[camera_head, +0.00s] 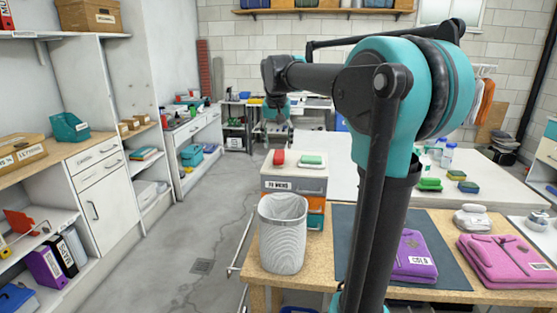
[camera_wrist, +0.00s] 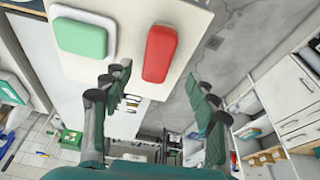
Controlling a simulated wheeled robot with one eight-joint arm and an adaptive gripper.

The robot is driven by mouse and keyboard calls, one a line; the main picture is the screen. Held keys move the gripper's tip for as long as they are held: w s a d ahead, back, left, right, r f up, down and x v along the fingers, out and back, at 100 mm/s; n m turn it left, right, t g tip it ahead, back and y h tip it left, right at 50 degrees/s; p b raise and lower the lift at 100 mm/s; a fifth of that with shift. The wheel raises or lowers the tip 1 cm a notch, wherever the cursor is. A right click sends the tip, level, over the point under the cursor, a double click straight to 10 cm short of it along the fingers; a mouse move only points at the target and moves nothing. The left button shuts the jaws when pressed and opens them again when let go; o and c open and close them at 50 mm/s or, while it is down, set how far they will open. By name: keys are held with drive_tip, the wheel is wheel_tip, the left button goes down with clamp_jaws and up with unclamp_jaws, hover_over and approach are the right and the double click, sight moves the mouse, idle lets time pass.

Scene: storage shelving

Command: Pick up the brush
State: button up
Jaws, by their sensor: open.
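A rounded red block-like thing (camera_head: 279,157) lies on top of a small drawer unit (camera_head: 294,183), left of a green-topped thing with a white base (camera_head: 311,160). I cannot tell for certain which of them is the brush. In the wrist view the red thing (camera_wrist: 160,53) is upper middle and the green and white thing (camera_wrist: 82,38) is upper left. My gripper (camera_head: 279,133) hangs beyond and above the unit. Its fingers (camera_wrist: 163,88) are spread and empty, with the red thing showing between and past their tips, apart from them.
A white mesh bin (camera_head: 283,235) stands in front of the drawer unit. A wooden table (camera_head: 452,220) with folded purple (camera_head: 412,256) and pink (camera_head: 505,258) clothes is at right. Shelving and cabinets (camera_head: 103,204) line the left. Open floor (camera_head: 215,215) lies between.

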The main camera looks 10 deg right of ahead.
sight(279, 154)
drive_tip(key=shift+s+x, duration=0.1)
drive_tip(key=shift+x, duration=1.25)
drive_tip(key=shift+s+x, duration=0.15)
drive_tip(key=shift+x, duration=1.15)
drive_tip(key=shift+d, duration=0.15)
drive_tip(key=c, duration=1.2)
drive_tip(key=shift+c, duration=0.2)
wheel_tip(279, 154, up, 20)
